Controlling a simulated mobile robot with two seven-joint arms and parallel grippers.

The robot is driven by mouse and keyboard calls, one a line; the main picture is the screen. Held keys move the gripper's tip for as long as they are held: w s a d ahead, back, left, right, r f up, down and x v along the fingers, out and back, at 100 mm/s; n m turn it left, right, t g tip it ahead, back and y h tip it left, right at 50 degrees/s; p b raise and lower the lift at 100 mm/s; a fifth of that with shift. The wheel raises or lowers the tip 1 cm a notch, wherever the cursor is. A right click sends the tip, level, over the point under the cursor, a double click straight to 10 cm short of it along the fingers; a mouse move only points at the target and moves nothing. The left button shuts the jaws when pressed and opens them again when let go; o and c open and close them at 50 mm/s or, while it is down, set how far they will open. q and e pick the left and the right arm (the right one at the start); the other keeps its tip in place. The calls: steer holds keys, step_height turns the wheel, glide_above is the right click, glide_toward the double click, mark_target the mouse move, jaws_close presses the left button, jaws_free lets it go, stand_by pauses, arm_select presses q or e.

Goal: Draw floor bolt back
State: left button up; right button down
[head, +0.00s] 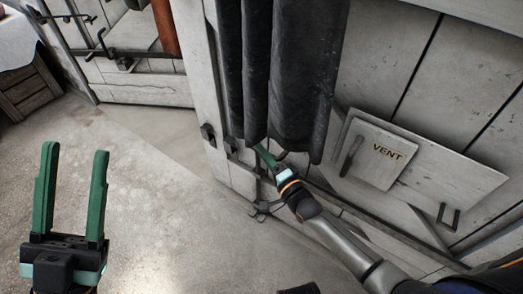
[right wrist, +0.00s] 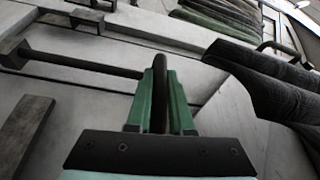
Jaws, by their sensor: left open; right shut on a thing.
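The floor bolt shows in the right wrist view as a dark rod (right wrist: 85,65) running from a bracket (right wrist: 14,54) at the left. A dark upright handle (right wrist: 160,88) stands at its right end. My right gripper (right wrist: 160,78) is shut on this handle, with a green finger on each side. In the head view my right gripper (head: 261,151) reaches low on the pale door, below the dark hanging rolls, which hide much of the bolt there. My left gripper (head: 76,149) is open and empty over the floor at the left, away from the door.
Thick dark hanging rolls (head: 297,85) come down close to my right gripper. A panel marked VENT (head: 378,150) is to the right. A wooden crate (head: 27,92) stands at the far left. The concrete floor (head: 165,215) between is clear.

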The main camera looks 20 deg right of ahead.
stand_by(0.6)
steer(key=shift+r+p, duration=0.4)
step_height(320, 180, up, 3)
steer(key=shift+f+p, duration=0.2)
steer(key=shift+p, duration=1.05)
step_height(320, 180, up, 2)
steer(key=shift+r+p, duration=0.15)
steer(key=shift+p, duration=0.85)
steer(key=c, duration=0.9)
jaws_free()
steer(key=shift+r, duration=0.1)
arm_select(q)
steer(key=w+n+y, duration=0.2)
steer(key=y, duration=0.1)
steer(key=w+a+f+n+y, duration=0.1)
steer(key=w+y, duration=0.1)
arm_select(e)
steer(key=shift+o, duration=0.5)
steer(key=shift+f, duration=0.2)
